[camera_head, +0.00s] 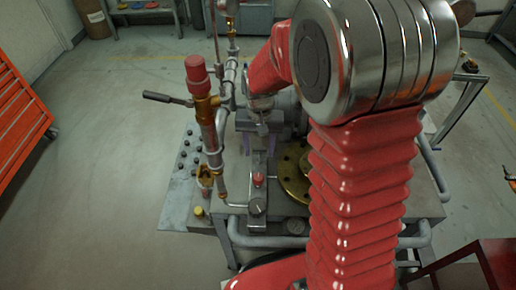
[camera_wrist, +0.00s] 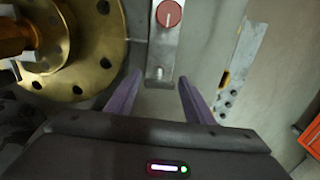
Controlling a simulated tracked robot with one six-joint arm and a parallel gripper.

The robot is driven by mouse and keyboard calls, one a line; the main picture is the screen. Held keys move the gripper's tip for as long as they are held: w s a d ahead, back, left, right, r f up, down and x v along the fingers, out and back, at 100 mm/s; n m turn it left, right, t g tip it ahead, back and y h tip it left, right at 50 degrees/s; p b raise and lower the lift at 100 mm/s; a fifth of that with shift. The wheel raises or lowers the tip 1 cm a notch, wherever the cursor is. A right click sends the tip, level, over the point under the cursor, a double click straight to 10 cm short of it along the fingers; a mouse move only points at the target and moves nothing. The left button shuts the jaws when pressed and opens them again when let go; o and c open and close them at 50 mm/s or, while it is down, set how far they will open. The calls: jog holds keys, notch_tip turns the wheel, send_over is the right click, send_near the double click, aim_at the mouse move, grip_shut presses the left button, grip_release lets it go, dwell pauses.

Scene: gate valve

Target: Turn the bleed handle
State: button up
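A grey bar-like fitting (camera_head: 257,203) with a round red knob (camera_head: 258,180) lies on the skid beside a brass flange (camera_head: 292,180). In the wrist view the red knob (camera_wrist: 169,13), with a line across its face, is at the top, and the fitting's grey end (camera_wrist: 158,75) lies between and beyond my fingertips. A lever with a dark grip (camera_head: 162,97) sticks out left from the pipework; I cannot tell which part is the bleed handle. My gripper (camera_head: 259,152) is open with purple fingers, also in the wrist view (camera_wrist: 158,88). Nothing shows held.
A vertical pipe with a red cap (camera_head: 197,72) stands left of my gripper. The brass flange (camera_wrist: 85,50) is at the left in the wrist view. Grey rails (camera_head: 265,241) edge the skid. An orange cabinet (camera_head: 18,105) stands far left; open floor lies between.

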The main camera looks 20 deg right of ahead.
aim_at(259, 148)
jog(key=shift+o, duration=0.4)
notch_tip(259, 148, up, 14)
jog(key=shift+f, duration=0.15)
dwell(0.4)
dwell(0.4)
jog(key=s+r+n+t, duration=0.2)
jog(key=s+r, duration=0.1)
jog(key=s, duration=0.6)
jog(key=s+r+n+t, duration=0.1)
jog(key=s+r+t, duration=0.2)
jog(key=s, duration=0.7)
jog(key=shift+n+t, duration=0.3)
jog(key=shift+n, duration=0.1)
jog(key=shift+r, duration=0.1)
